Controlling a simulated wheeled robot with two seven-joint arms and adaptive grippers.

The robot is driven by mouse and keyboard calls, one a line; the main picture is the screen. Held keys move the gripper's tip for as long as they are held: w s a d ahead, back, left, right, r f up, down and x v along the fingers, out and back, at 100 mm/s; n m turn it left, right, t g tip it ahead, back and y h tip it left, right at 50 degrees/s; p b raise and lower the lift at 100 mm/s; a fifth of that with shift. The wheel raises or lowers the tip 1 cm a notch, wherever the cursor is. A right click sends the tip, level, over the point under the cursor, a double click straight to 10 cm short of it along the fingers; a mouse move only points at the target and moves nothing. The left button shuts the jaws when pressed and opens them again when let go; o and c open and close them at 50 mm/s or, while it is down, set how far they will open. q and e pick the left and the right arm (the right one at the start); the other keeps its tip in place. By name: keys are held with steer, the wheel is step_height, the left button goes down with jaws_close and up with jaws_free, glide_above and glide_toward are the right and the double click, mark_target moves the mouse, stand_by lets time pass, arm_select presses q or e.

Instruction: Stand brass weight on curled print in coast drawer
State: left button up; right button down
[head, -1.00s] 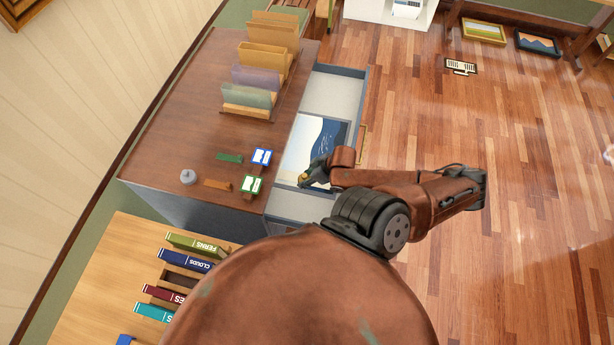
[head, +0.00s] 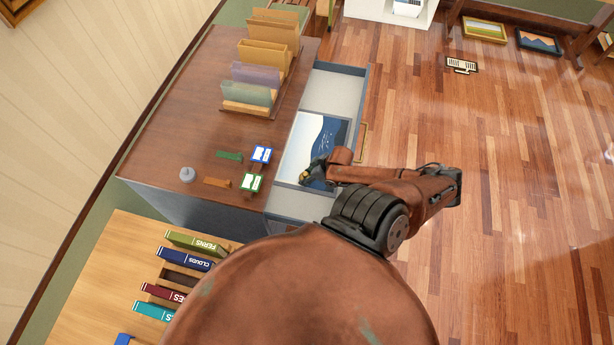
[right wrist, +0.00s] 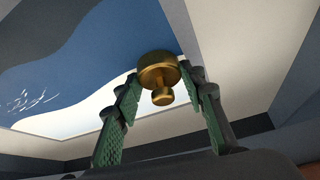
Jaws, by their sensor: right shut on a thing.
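The brass weight (right wrist: 158,76), a round disc with a small knob, is between the green-padded fingers of my right gripper (right wrist: 160,85), which is shut on it. In the head view the right gripper (head: 309,174) is over the lower part of the print (head: 305,135), a blue, white and dark-blue sheet lying in the open drawer (head: 357,88). The arm hides part of the print and drawer. The blue print (right wrist: 65,60) fills the upper left of the wrist view behind the weight. I cannot tell whether the weight touches it. My left gripper is not in view.
A table with several books (head: 186,258) stands at lower left.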

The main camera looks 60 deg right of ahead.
steer(key=c, duration=1.7)
jaws_free()
steer(key=shift+f, duration=0.2)
steer(key=o, duration=0.5)
steer(key=shift+c, duration=0.2)
steer(key=shift+r, duration=0.25)
steer(key=p+v, duration=0.1)
steer(key=v, duration=1.1)
